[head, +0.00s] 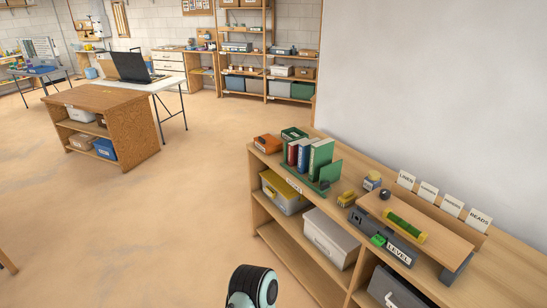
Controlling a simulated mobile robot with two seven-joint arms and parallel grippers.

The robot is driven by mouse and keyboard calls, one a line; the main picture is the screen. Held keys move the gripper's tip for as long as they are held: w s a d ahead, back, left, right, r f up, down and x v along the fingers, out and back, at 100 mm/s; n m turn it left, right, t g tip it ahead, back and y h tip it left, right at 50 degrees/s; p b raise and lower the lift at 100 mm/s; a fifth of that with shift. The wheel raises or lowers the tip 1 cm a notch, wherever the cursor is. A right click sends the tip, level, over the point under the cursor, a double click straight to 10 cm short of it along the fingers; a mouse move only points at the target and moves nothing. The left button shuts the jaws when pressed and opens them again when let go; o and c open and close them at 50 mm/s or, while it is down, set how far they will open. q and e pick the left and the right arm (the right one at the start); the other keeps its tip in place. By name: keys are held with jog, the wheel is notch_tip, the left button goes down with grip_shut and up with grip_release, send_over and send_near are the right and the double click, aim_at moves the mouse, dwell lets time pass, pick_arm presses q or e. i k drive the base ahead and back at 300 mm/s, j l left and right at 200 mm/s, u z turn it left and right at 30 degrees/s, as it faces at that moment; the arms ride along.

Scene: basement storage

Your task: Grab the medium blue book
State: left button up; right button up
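A blue book (304,155) stands upright in a green book rack (331,173) on top of the low wooden shelf unit at right. A red book (293,153) stands on its left and a larger green book (320,157) on its right, packed close together. The rack's upright green end panel is to the right of the books. Neither of my grippers shows. Only a rounded dark and pale-green part of my arm rises at the bottom edge, well apart from the books.
The shelf unit's top (345,177) also holds an orange bin (267,144), a yellow object (346,198), a level stand (405,227) and label cards (442,203). A white wall stands behind it. A wooden workbench (104,100) is at left; open floor (170,220) lies between.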

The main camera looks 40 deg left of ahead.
aim_at(304, 148)
jog(key=j+u, duration=0.1)
jog(key=u, duration=1.1)
